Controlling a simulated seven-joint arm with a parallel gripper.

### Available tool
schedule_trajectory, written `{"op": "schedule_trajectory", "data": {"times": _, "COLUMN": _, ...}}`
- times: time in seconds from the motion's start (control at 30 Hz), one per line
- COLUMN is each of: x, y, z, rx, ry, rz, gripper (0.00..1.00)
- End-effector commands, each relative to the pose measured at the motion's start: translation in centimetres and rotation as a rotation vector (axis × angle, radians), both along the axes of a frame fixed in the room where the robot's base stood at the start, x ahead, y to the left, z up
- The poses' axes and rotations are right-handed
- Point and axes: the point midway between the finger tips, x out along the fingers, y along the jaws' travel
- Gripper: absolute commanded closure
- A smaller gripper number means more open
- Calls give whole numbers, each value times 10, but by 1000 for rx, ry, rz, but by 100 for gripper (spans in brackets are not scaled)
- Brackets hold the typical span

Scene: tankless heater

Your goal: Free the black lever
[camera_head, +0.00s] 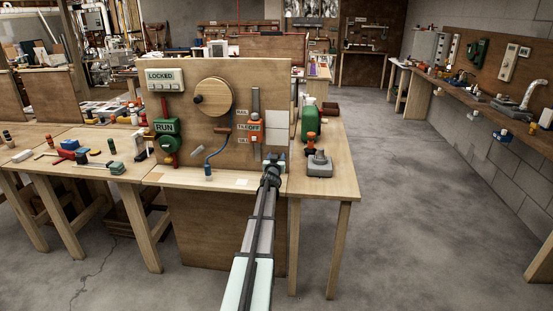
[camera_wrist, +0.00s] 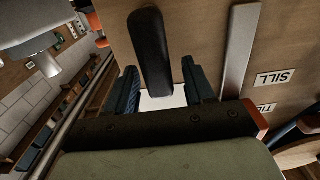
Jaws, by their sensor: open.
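The black lever (camera_wrist: 152,50) shows in the wrist view as a long, rounded black bar in front of the wooden panel (camera_wrist: 212,35). Its lower end lies between the two fingers of my open gripper (camera_wrist: 160,88), with a visible gap on each side. A white plate (camera_wrist: 160,101) shows behind the lever's end. In the head view my gripper (camera_head: 273,166) is at the lower right of the upright panel (camera_head: 215,82), low over the bench. I cannot make out the black lever clearly there; my gripper may cover it.
A metal strip (camera_wrist: 238,50) and a SILL label (camera_wrist: 274,77) lie beside the lever. The panel carries a LOCKED sign (camera_head: 164,78), a green RUN box (camera_head: 166,134), a wooden disc (camera_head: 213,97) and a blue crank (camera_head: 213,156).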

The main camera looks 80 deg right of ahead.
Motion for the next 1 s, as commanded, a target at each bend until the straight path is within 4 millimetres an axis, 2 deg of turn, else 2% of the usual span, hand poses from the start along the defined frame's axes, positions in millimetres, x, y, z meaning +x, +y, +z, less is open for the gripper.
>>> {"op": "schedule_trajectory", "data": {"times": 0.23, "x": 0, "y": 0, "z": 0, "rx": 0, "ry": 0, "rz": 0, "gripper": 49}}
{"op": "schedule_trajectory", "data": {"times": 0.77, "x": 0, "y": 0, "z": 0, "rx": 0, "ry": 0, "rz": 0, "gripper": 99}}
{"op": "schedule_trajectory", "data": {"times": 1.0, "x": 0, "y": 0, "z": 0, "rx": 0, "ry": 0, "rz": 0, "gripper": 100}}
